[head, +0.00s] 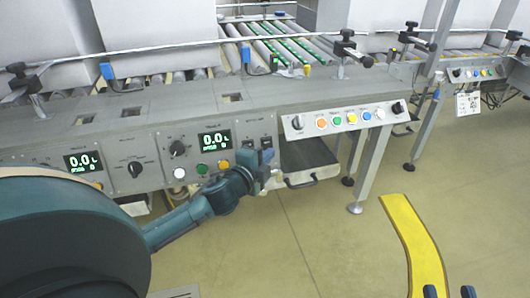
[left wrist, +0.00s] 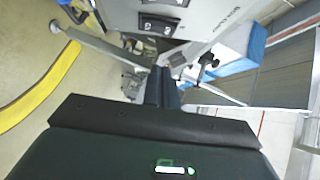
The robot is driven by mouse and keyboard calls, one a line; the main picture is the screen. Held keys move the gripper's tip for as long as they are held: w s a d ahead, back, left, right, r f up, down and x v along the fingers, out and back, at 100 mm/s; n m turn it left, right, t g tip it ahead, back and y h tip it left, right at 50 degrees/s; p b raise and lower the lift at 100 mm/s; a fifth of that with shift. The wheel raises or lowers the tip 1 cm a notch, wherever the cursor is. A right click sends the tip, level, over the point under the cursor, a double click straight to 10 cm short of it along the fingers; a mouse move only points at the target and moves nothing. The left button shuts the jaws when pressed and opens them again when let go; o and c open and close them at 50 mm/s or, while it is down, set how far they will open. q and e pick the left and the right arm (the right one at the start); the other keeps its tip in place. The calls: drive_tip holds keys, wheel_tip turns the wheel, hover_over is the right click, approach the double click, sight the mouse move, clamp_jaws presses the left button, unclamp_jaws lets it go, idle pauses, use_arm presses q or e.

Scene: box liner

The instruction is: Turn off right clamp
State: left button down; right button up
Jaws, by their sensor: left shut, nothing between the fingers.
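Two black clamp switches sit side by side on the grey machine's front panel, a left switch (head: 248,156) and a right switch (head: 267,155). Their label is too small to read. In the left wrist view, two dark switches (left wrist: 158,25) show on the panel beyond my fingers. My left gripper (head: 267,174) is shut and empty, just below and in front of the right switch. Its dark fingers also show in the left wrist view (left wrist: 163,82). I cannot tell whether they touch the panel. My right gripper (head: 449,292) shows two separated fingertips at the bottom right, over the floor.
Left of the switches are a green display (head: 215,139), a black knob (head: 177,148) and coloured buttons. A button strip (head: 343,120) and a metal tray with a handle (head: 312,162) lie to the right. A yellow floor strip (head: 413,240) crosses the clear floor.

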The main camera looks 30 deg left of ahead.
sight(267, 146)
use_arm(q)
drive_tip(key=w+a+b, duration=0.1)
drive_tip(key=w+a+f, duration=0.1)
drive_tip(key=w+a, duration=0.1)
drive_tip(key=shift+w+b, duration=0.3)
drive_tip(key=shift+b, duration=0.05)
use_arm(e)
drive_tip(key=shift+w+a+r+n+t+y, duration=0.15)
drive_tip(key=shift+r+n+t+y, duration=0.2)
drive_tip(key=shift+r+y, duration=0.45)
drive_tip(key=shift+r, duration=0.1)
